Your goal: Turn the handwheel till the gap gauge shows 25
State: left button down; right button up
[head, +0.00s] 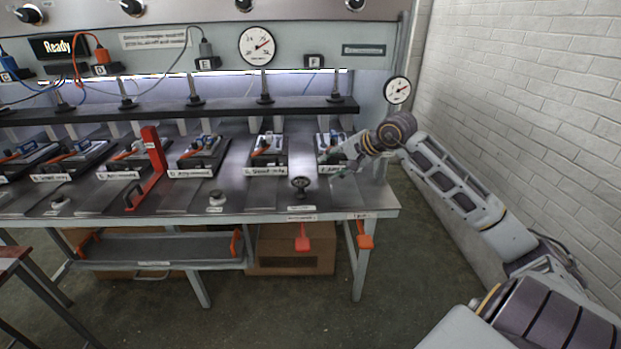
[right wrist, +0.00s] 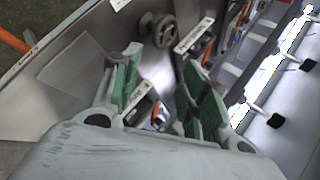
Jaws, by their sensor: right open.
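A small dark handwheel (head: 300,184) stands at the front edge of the metal bench. It also shows in the right wrist view (right wrist: 158,30), beyond the fingertips. My right gripper (head: 343,172) is to the right of the handwheel, apart from it, over the bench's right end. In the right wrist view its green-padded fingers (right wrist: 160,88) are spread with nothing held between them. A large round dial (head: 262,45) is on the back panel and a smaller one (head: 397,90) is on the right post. Their numbers are too small to read, and I cannot tell which is the gap gauge. My left gripper is not in view.
Several clamp-like fixtures (head: 268,150) stand in a row along the bench (head: 235,200). A red upright bracket (head: 154,155) stands left of centre. Red and orange tags or handles (head: 303,238) hang below the front edge. A white brick wall (head: 530,100) bounds the right side.

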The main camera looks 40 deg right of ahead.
aim_at(301, 182)
jog(key=shift+p+x, duration=0.35)
jog(key=shift+x, duration=5.65)
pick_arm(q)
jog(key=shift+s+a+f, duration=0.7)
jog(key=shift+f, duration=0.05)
pick_arm(e)
jog(key=shift+w+a+f, duration=0.1)
jog(key=shift+w+f, duration=0.05)
jog(key=shift+w, duration=0.1)
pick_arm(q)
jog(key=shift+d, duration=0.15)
pick_arm(e)
jog(key=shift+c, duration=0.5)
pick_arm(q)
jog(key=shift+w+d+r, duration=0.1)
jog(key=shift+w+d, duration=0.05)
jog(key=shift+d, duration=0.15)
pick_arm(e)
jog(key=c, duration=0.7)
